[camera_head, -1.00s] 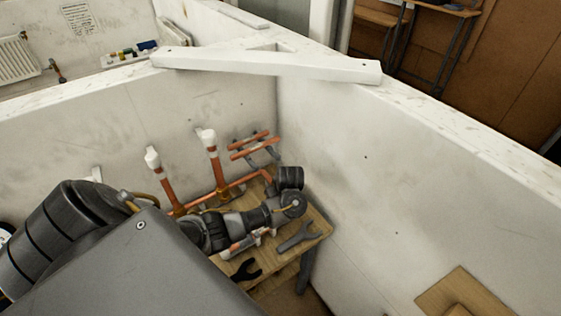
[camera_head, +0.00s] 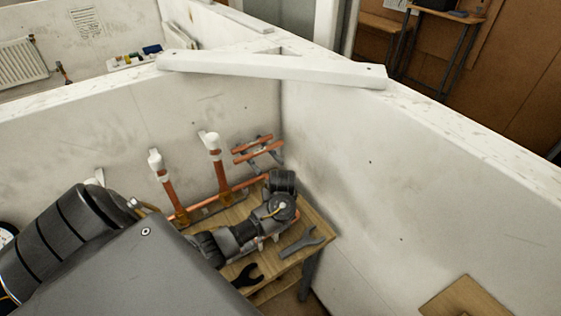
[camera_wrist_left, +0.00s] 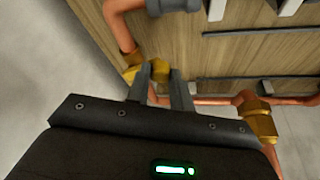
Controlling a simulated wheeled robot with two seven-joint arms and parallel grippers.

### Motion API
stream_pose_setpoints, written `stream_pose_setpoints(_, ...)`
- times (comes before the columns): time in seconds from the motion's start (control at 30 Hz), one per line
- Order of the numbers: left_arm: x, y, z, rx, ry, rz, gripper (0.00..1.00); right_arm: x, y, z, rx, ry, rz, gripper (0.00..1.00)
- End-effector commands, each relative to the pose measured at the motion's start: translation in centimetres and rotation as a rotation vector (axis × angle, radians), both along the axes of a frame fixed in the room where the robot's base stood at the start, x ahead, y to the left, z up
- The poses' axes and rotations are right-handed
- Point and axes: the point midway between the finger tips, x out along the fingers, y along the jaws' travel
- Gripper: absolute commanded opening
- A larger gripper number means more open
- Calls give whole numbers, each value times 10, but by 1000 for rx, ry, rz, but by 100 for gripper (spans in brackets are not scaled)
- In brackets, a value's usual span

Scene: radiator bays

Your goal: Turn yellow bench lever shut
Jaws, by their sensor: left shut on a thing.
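The yellow lever (camera_wrist_left: 160,69) shows in the left wrist view between the two grey fingers of my left gripper (camera_wrist_left: 160,84), which is shut on it. A brass fitting (camera_wrist_left: 133,70) on a copper pipe sits just left of the fingers. In the head view my left arm reaches over the wooden bench (camera_head: 318,231) in the corner. My wrist hides the lever and the fingertips there. My right gripper is in neither view.
Two upright copper pipes (camera_head: 168,184) with white caps stand behind my arm.

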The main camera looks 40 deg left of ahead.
Motion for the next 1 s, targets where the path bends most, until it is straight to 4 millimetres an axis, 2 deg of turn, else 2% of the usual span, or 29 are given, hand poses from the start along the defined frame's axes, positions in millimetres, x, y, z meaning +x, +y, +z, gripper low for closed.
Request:
stream_pose_setpoints(0.2, -1, 10, -4, -2, -4, -164, 0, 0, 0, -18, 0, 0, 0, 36)
stream_pose_setpoints(0.5, 0, 20, -3, -2, -2, -334, 0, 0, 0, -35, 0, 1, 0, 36)
stream_pose_setpoints(1.0, 1, 24, 0, 0, 0, -409, 0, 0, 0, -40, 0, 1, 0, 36)
